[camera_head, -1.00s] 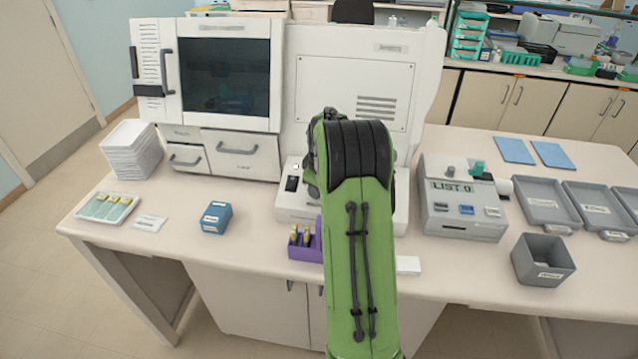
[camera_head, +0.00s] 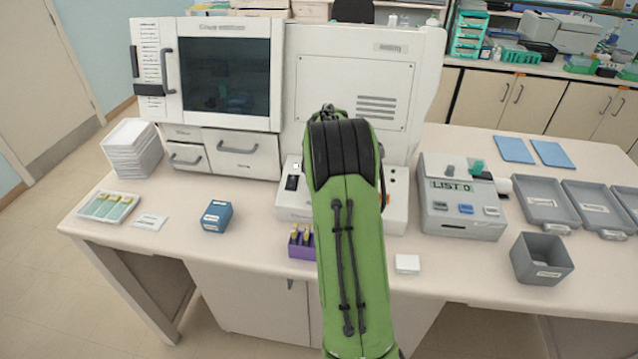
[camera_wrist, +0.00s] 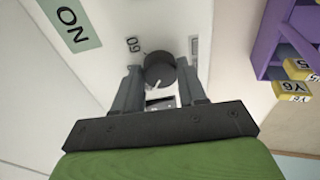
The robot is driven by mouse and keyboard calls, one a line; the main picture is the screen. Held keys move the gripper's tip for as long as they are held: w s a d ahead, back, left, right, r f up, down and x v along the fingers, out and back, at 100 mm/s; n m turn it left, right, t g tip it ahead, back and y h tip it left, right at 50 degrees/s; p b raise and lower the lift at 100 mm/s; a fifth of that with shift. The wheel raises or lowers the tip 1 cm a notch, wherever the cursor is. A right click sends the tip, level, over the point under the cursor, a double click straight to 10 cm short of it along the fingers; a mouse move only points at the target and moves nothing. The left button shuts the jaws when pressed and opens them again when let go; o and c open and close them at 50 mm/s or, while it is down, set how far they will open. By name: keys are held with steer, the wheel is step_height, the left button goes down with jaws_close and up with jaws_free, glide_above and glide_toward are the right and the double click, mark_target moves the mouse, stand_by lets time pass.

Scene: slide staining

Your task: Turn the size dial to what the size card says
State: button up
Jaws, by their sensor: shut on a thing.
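In the wrist view my gripper (camera_wrist: 159,76) is shut on a dark round dial (camera_wrist: 160,66), one finger on each side of it. The dial has a white pointer mark on its lower side in that picture. A label reading 60 shows beside the dial on the pale panel. In the head view my green arm hides the dial and gripper, in front of the white machine (camera_head: 295,208). I cannot tell which card is the size card. A small card (camera_head: 150,221) lies at the left, its print too small to read.
A purple rack (camera_head: 300,250) with yellow-topped bottles stands close left of my arm. A white block (camera_head: 407,263) lies to its right. A blue box (camera_head: 216,216) stands left.

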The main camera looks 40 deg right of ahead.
steer(key=o, duration=1)
steer(key=shift+o, duration=0.2)
steer(key=p+v, duration=0.1)
steer(key=v, duration=1.4)
steer(key=shift+s+r, duration=0.2)
steer(key=shift+r, duration=0.15)
steer(key=shift+a, duration=0.15)
